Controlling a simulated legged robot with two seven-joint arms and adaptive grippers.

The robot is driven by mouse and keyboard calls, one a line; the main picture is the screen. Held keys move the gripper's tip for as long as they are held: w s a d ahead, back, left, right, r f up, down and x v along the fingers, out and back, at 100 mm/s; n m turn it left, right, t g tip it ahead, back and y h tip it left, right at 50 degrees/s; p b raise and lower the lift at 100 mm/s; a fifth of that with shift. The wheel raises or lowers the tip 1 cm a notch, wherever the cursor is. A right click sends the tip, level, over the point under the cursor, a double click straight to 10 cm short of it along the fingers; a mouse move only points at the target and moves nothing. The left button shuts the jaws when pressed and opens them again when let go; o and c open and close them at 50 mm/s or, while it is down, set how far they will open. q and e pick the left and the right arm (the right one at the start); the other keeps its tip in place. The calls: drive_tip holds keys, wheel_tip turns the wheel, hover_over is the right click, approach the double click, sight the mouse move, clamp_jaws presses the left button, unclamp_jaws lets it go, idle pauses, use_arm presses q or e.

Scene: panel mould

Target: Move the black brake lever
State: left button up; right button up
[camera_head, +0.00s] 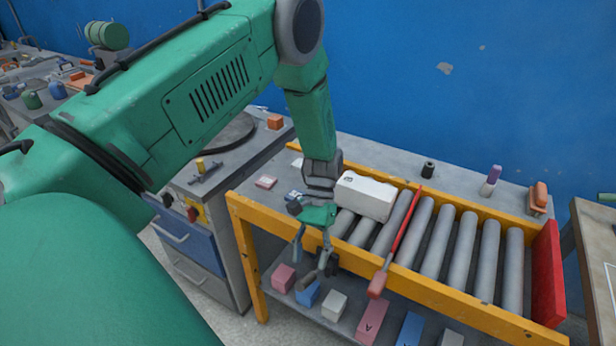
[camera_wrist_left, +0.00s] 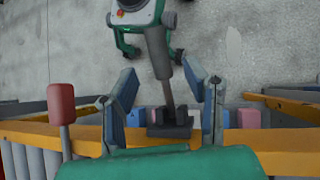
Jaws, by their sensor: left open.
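The black brake lever (camera_head: 309,281) sticks out at the front yellow rail of the roller conveyor, partly hidden by my left gripper in the head view. In the left wrist view the lever (camera_wrist_left: 168,94) has a dark block-like base at the rail, a thin shaft and a thicker grey-looking grip. My left gripper (camera_head: 311,264) points down over the front rail. Its fingers are open, and in the left wrist view the gripper (camera_wrist_left: 166,92) has one finger on each side of the lever, with gaps visible. My right gripper is not in view.
A red-handled lever (camera_head: 378,284) stands to the right along the same rail. A white box (camera_head: 366,194) sits on the rollers beside my left wrist. Several coloured blocks lie on the shelf below. A red end plate (camera_head: 548,275) closes the right end.

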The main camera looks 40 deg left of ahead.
use_arm(q)
drive_tip(key=v, duration=0.6)
drive_tip(key=shift+w+a+r, duration=0.2)
drive_tip(key=shift+w+a, duration=0.05)
drive_tip(key=shift+s, duration=0.1)
idle(0.4)
